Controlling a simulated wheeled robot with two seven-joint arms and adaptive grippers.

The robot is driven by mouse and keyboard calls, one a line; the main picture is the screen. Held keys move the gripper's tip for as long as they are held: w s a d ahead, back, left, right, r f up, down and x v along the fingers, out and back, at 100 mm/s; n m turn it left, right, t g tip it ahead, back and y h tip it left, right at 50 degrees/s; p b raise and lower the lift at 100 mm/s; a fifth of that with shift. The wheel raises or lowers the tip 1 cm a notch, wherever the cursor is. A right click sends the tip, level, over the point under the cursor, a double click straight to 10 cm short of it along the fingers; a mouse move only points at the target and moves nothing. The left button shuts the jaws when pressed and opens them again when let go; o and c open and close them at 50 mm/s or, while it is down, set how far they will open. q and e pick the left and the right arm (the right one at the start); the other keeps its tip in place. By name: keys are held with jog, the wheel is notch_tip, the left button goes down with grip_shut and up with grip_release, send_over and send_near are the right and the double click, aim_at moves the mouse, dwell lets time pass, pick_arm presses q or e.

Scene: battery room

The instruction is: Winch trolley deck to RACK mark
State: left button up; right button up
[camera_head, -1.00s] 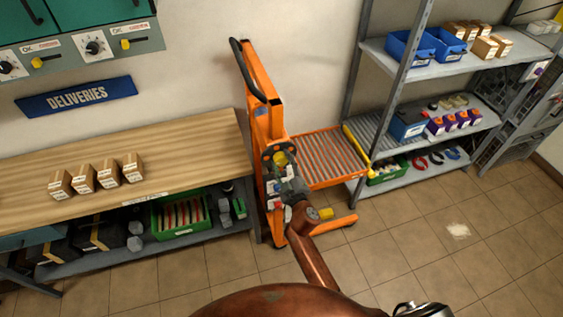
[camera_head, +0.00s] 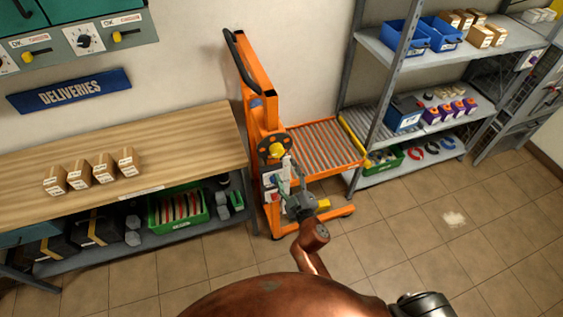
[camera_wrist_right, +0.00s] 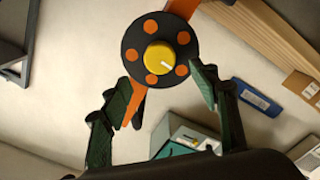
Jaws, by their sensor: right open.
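The orange winch trolley (camera_head: 262,105) stands between the wooden bench and the metal rack. The RACK mark cannot be made out. My left gripper is out of view.
The bench (camera_head: 190,145) at left holds several small cartons, with a green crate (camera_head: 178,224) on its lower shelf. The rack (camera_head: 390,45) at right carries blue bins and small boxes.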

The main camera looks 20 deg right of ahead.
jog(key=shift+s, duration=1.15)
dwell(0.4)
jog(key=s+d+f+m+g, duration=0.1)
jog(key=s+f+g, duration=0.15)
jog(key=f, duration=0.95)
jog(key=s+d+f+m+g+b, duration=0.15)
jog(key=s+f, duration=0.25)
jog(key=f, duration=0.9)
jog(key=s+d+f+g, duration=0.2)
jog(key=s+f+g, duration=0.1)
jog(key=f, duration=0.9)
jog(key=s+d+f+m+g, duration=0.1)
jog(key=s+d+f+g, duration=0.1)
jog(key=s+f, duration=0.65)
jog(key=s+d+f+m+g, duration=0.1)
jog(key=s+d+f+g, duration=0.15)
jog(key=s+f, duration=0.6)
jog(key=s+d+f+m+g, duration=0.1)
jog(key=s+f, duration=0.3)
jog(key=s, duration=0.5)
jog(key=s+d+f+m+g, duration=0.1)
jog(key=s+f, duration=0.3)
jog(key=s, duration=0.5)
jog(key=s+d+f+m+g+b, duration=0.1)
jog(key=s+d+f+g, duration=0.1)
jog(key=s+f, duration=0.3)
jog(key=s+g, duration=0.1)
jog(key=s, duration=0.3)
jog(key=shift+d+h, duration=0.25)
jog(key=shift+h, duration=0.15)
